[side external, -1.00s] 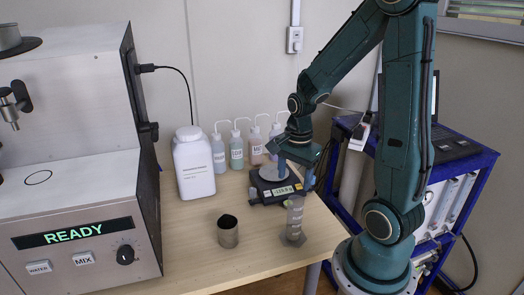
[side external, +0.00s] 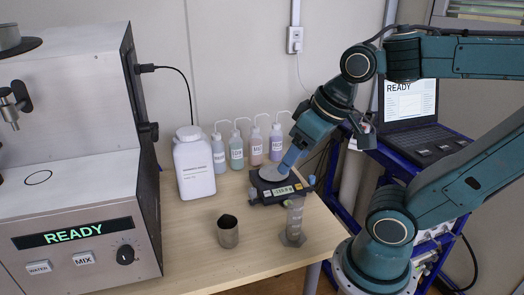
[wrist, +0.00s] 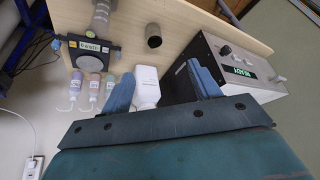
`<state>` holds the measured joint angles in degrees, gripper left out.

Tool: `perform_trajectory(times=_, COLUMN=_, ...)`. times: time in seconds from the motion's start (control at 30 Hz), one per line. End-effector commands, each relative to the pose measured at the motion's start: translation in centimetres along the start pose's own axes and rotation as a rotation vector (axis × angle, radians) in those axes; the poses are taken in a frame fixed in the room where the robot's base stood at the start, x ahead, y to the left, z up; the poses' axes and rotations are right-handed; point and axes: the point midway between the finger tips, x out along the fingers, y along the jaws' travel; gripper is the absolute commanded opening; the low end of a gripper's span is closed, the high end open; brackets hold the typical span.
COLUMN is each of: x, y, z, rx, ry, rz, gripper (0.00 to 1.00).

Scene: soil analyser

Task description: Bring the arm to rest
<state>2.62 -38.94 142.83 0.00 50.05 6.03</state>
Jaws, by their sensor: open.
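My gripper (side external: 290,162) is raised above the table, its blue fingers pointing down and left, near the back right of the balance in the picture. In the wrist view my gripper (wrist: 163,86) has its two blue fingers wide apart, with nothing held between them. The balance (side external: 283,190) has a round pan that looks bare and a lit display. My arm is bent, with its upper links reaching out to the right edge of the side view.
A graduated cylinder (side external: 294,222) and a metal cup (side external: 228,232) stand on the table (side external: 190,265). A white bottle (side external: 193,162) and several wash bottles (side external: 236,150) stand behind. The analyser (side external: 75,190) reads READY. A laptop (side external: 412,105) sits on a blue-framed cart at right.

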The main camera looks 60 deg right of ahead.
Motion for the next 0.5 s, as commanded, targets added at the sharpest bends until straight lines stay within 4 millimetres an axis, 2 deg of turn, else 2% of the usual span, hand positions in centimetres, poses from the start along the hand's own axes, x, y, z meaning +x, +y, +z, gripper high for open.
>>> perform_trajectory(times=0.2, x=-1.18, y=-0.71, z=0.82, rx=-0.138, ry=0.034, rz=-0.022, gripper=0.62)
perform_trajectory(times=0.5, x=-1.23, y=-0.74, z=0.86, rx=-0.148, ry=0.035, rz=-0.023, gripper=0.62)
